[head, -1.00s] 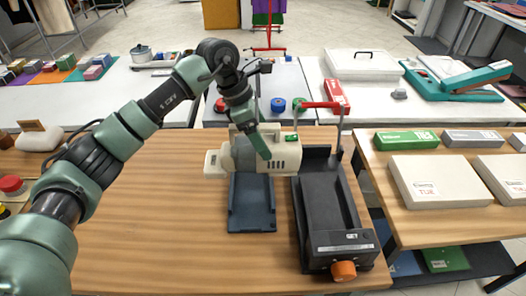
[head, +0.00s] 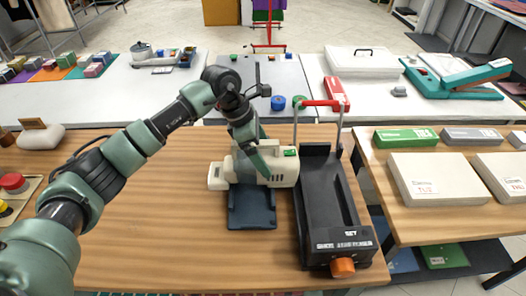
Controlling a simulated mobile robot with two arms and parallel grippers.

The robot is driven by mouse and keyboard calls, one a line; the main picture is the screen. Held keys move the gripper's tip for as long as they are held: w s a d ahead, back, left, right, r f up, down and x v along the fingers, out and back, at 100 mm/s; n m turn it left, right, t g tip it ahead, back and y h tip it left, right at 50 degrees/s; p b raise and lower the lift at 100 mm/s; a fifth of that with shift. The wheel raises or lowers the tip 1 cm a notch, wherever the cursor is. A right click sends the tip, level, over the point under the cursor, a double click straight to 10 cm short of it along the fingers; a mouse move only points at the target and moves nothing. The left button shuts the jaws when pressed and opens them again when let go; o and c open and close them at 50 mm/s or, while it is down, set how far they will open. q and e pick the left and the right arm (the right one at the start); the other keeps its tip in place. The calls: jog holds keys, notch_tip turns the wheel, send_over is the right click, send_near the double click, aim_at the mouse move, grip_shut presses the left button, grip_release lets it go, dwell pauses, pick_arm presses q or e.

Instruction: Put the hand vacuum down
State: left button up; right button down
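The hand vacuum (head: 284,170) is a cream, bulky body with a grey, translucent left part and a green patch on top. It lies roughly level, crosswise over the rear part of a dark blue tray (head: 252,215). I cannot tell whether it touches the tray. My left gripper (head: 262,168) comes down from above and is shut on the hand vacuum; its green finger covers part of the body, and the grip itself is partly hidden. My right gripper is not in view.
A black device (head: 325,205) with a red-topped handle (head: 324,103) and an orange knob (head: 342,267) stands close on the right. The wooden table (head: 160,225) is clear on the left. Boxes (head: 440,180) lie on the right-hand table.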

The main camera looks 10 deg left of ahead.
pick_arm(q)
jog(key=shift+r, duration=0.1)
jog(key=shift+a+r, duration=0.1)
jog(key=shift+r, duration=0.05)
jog(key=b+v, duration=0.2)
jog(key=v, duration=0.9)
jog(key=shift+a+r, duration=0.1)
jog(key=shift+r, duration=0.25)
